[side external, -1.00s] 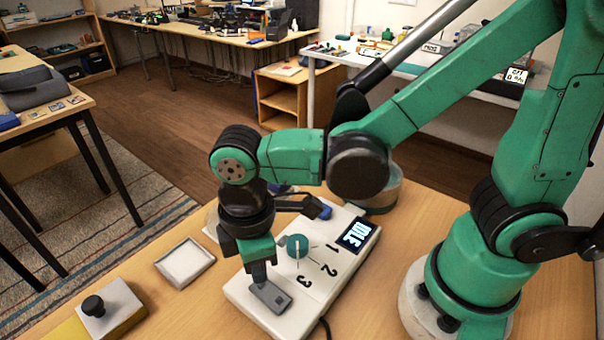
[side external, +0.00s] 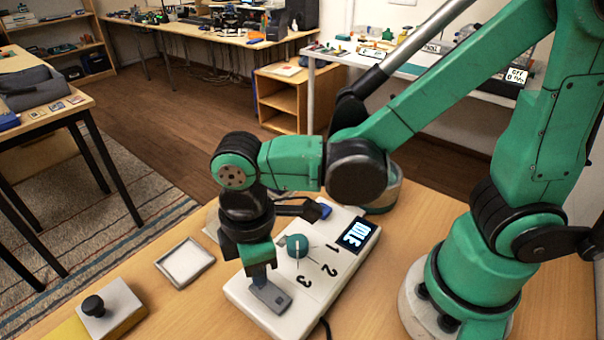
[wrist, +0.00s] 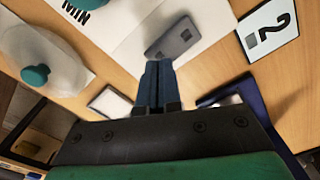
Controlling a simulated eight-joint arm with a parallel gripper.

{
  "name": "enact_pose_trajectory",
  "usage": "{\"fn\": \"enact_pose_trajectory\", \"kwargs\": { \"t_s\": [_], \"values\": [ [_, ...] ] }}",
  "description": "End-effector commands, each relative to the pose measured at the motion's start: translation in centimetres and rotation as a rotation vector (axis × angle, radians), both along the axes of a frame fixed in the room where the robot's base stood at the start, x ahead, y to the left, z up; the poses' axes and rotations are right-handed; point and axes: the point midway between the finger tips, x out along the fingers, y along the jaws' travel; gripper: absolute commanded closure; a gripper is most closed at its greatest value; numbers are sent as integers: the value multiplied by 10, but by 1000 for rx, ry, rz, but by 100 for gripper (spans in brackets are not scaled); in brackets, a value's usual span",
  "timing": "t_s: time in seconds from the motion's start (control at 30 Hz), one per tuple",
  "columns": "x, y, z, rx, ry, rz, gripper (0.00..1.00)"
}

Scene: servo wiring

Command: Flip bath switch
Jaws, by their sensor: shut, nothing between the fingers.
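The bath (side external: 330,295) is a white box on the wooden bench in the side view, with a lit display (side external: 356,234) that seems to read IDLE. A teal dial (side external: 297,246) sits on its top beside the numbers 1, 2 and 3. The grey switch (side external: 272,297) is at the box's near end, and it also shows in the wrist view (wrist: 172,42). My gripper (side external: 259,279) is shut and empty, pointing down at the switch's left end. In the wrist view its closed fingertips (wrist: 158,64) meet the switch's near edge; contact is not certain.
A shallow white tray (side external: 185,263) and a grey block with a black knob (side external: 110,306) stand left of the bath. A blue item (side external: 323,211) lies behind the dial. A cable (side external: 326,328) leaves the bath's front. A card marked 2 (wrist: 268,30) shows in the wrist view.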

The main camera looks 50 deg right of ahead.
Motion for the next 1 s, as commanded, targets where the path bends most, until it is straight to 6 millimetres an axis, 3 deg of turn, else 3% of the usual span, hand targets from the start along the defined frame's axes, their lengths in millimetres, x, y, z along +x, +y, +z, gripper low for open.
{"fn": "enact_pose_trajectory", "kwargs": {
  "t_s": [1.0],
  "values": [
    [0,0,-15,0,0,0,100]
  ]
}}
